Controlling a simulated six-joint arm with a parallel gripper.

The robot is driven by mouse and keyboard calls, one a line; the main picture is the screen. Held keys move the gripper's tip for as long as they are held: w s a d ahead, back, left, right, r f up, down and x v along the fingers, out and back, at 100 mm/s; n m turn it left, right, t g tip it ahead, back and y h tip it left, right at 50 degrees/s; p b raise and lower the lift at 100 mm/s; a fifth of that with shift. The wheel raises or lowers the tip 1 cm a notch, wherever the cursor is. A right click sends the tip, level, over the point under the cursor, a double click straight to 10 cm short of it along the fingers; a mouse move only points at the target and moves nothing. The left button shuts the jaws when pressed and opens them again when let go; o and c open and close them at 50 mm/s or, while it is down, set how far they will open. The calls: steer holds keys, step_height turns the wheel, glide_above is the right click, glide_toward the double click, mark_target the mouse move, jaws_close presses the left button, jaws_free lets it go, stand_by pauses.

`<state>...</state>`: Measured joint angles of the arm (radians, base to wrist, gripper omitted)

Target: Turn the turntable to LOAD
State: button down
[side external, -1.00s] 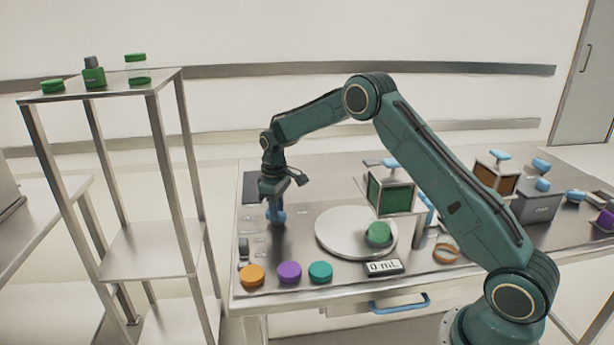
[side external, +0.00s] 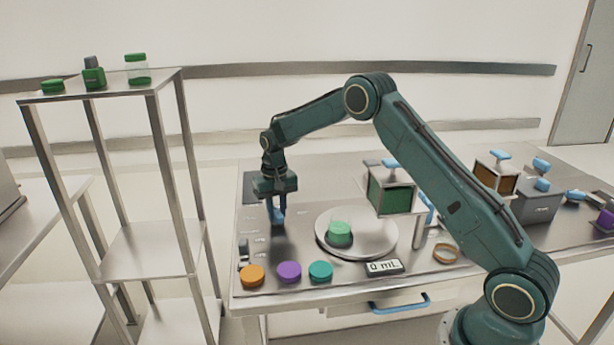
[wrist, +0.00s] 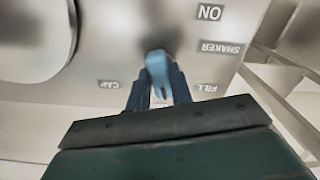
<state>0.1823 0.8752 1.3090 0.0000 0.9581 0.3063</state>
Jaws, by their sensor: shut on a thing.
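The turntable (side external: 372,244) is a round pale grey disc set in the bench. A green jar (side external: 340,234) stands on its left part. My gripper (side external: 278,220) is left of the turntable, low over the bench, and shut on a blue knob (wrist: 158,66). In the wrist view the knob sits between the two fingers (wrist: 160,92). Upside-down labels CAP (wrist: 108,85) and FILL (wrist: 207,88) lie on either side of it. No LOAD label is readable, and which label the knob points at is unclear. The turntable edge (wrist: 70,40) shows at the wrist view's upper left.
Orange (side external: 252,275), purple (side external: 289,272) and teal (side external: 320,272) caps line the front edge. A display (side external: 384,267) reads 0 mL. A green-filled tank (side external: 391,194) stands behind the turntable's right side. A shelf rack (side external: 150,240) stands at left.

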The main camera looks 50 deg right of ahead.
mark_target(277, 212)
steer(key=shift+m, duration=1.6)
steer(key=shift+r, duration=0.1)
steer(key=c, duration=1.2)
jaws_free()
steer(key=shift+c, duration=0.2)
step_height(277, 212, up, 14)
